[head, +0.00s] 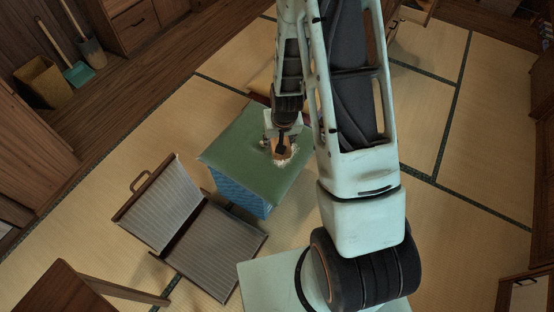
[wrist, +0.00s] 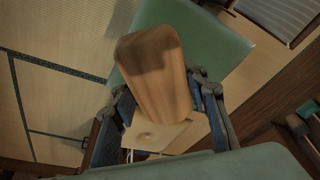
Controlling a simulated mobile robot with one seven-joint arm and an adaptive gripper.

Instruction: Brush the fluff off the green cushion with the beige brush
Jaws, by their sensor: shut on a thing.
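The green cushion (head: 235,146) tops a blue-sided block on the tatami in the head view. It also shows behind the brush in the wrist view (wrist: 215,42). My gripper (head: 280,142) is over the cushion's right part, shut on the beige brush (head: 284,154). In the wrist view, my gripper (wrist: 162,96) has its fingers on either side of the brush's rounded wooden body (wrist: 152,75). A pale, ragged fringe shows under the brush at the cushion top; I cannot tell bristles from fluff there. My arm hides part of the cushion's right side.
An open ribbed grey folding seat (head: 213,250) lies in front left of the cushion. A wooden piece of furniture (head: 70,298) stands at the lower left. A bin (head: 42,82) and a teal dustpan (head: 79,73) are at the upper left. Tatami on the right is clear.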

